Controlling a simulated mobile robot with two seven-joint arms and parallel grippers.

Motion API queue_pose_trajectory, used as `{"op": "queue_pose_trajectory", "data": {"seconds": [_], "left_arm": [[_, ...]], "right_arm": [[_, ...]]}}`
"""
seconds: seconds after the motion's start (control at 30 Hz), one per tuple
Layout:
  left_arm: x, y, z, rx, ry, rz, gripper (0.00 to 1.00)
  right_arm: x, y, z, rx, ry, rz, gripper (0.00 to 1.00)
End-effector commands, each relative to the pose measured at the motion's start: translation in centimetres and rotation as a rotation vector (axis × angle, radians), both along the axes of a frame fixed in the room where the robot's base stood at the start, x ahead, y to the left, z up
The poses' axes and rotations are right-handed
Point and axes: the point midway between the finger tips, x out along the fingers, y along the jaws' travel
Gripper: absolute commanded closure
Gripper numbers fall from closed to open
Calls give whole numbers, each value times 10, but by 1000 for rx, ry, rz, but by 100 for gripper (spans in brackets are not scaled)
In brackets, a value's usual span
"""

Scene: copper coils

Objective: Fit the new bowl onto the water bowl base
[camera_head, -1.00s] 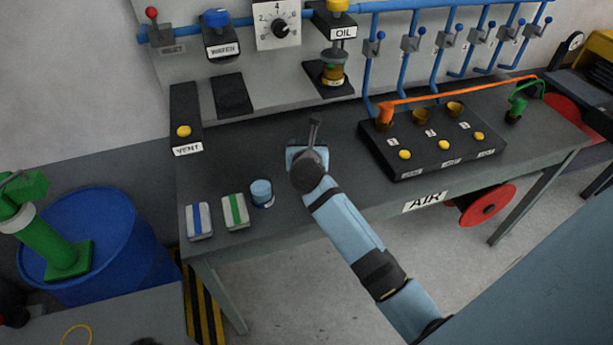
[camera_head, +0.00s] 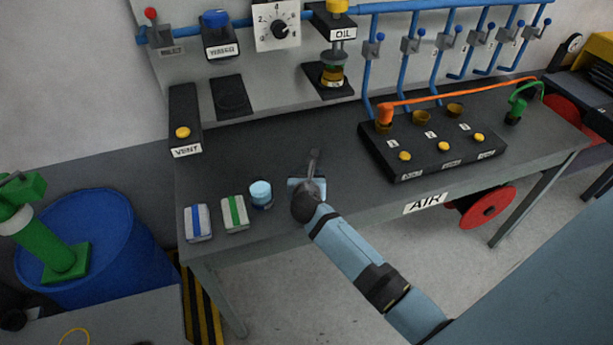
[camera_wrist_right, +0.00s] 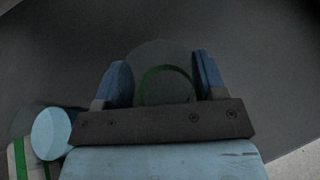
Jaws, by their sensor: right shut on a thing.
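The right gripper (camera_wrist_right: 160,78) is shut on a clear round bowl (camera_wrist_right: 150,56) with a green ring, which shows between its blue fingers in the right wrist view. In the head view my right gripper (camera_head: 312,182) is over the front part of the bench, right of a light-blue-capped jar; the held bowl cannot be made out there. The water bowl base seems to be the black bracket with a blue cap (camera_head: 216,18) on the wall panel; its label is blurred. A black plate (camera_head: 231,96) with a round mark is below it, apart from the gripper. My left gripper is not in view.
The blue-capped jar (camera_head: 261,194) and two striped packs, green (camera_head: 235,213) and blue (camera_head: 198,223), stand at the bench's front left. The oil unit (camera_head: 334,72) hangs right of the water bracket. A black button box (camera_head: 432,142) occupies the right. The middle bench is clear.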

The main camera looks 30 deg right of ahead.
Motion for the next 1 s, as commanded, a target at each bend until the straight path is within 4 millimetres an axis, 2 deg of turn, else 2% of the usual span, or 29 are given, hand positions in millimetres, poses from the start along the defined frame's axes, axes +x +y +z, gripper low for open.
{"op": "queue_pose_trajectory", "data": {"seconds": [0.1, 0.13, 0.2, 0.23, 0.57, 1.0], "left_arm": [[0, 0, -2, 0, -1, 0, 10], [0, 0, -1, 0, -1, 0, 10], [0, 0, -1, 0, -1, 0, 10], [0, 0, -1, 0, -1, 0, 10], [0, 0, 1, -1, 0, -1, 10], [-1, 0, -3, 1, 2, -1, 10]], "right_arm": [[0, 0, -4, 0, 0, -1, 62], [0, 0, -3, 0, 0, -1, 29], [0, 0, -3, 0, 0, -1, 12], [0, 0, -3, 0, 0, -1, 10], [-1, 1, 3, 0, 0, 1, 10], [-53, 33, 26, 2, 0, 1, 10]]}}
